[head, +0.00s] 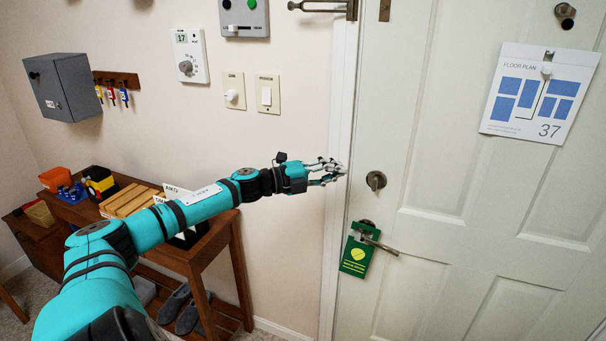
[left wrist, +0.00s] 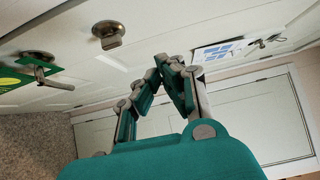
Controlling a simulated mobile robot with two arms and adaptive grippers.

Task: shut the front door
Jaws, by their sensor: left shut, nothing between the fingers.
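The front door (head: 430,150) is a pale panelled door filling the right of the head view. Its left edge lies close along the white frame (head: 335,200); I cannot tell whether it is fully flush. It carries a round deadbolt (head: 376,180) and a lever handle (head: 380,244) with a green hanger (head: 357,254). My left gripper (head: 340,172) is shut and empty, left of the deadbolt by the door's edge; contact is unclear. In the left wrist view, the closed fingertips (left wrist: 173,62) are near the door face, with the deadbolt (left wrist: 108,34) above left. My right gripper is out of view.
A floor plan sheet (head: 542,92) hangs on the door. A swing-bar latch (head: 325,7) is above. Switches (head: 267,94) and a thermostat (head: 190,56) are on the left wall. A wooden table (head: 190,253) with trays stands beneath my left arm, shoes (head: 175,303) below.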

